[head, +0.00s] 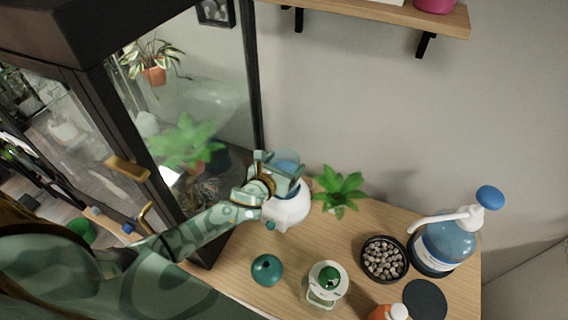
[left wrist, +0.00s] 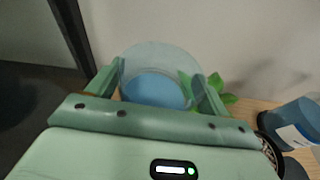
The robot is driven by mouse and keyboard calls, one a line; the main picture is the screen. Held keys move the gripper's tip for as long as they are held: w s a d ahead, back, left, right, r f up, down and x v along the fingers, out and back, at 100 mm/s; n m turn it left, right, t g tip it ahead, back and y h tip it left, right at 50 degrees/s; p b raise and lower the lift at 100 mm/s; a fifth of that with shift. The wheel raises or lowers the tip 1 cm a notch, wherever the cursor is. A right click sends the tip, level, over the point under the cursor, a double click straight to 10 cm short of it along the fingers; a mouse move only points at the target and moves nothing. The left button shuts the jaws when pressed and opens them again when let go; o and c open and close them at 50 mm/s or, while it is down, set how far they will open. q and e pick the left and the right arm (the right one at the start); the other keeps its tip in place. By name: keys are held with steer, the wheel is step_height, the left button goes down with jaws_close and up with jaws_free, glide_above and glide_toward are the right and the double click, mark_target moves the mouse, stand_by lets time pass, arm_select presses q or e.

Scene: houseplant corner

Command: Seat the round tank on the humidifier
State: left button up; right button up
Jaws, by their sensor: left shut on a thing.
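The round tank (head: 287,157) is translucent blue. My left gripper (head: 281,172) is shut on it, with a finger on either side. In the left wrist view the tank (left wrist: 155,88) sits upright between the two fingers (left wrist: 160,92), with blue showing inside its wall. The white, rounded humidifier (head: 288,211) stands on the wooden table directly below the gripper. The gripper hides most of the join, so I cannot tell whether tank and humidifier touch. My right gripper is not in view.
A glass cabinet (head: 190,100) rises close on the left. A green plant (head: 340,188) stands just right of the humidifier. A teal round vase (head: 267,269), a pebble bowl (head: 384,258) and a blue pump bottle (head: 447,245) occupy the table's front and right.

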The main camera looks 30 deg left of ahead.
arm_select(q)
steer(key=shift+r, duration=0.1)
stand_by(0.5)
steer(key=shift+f+b, duration=0.5)
steer(key=shift+f, duration=0.2)
steer(key=o, duration=1.8)
steer(key=shift+c, duration=0.2)
steer(key=p+v, duration=0.4)
steer(key=v, duration=0.7)
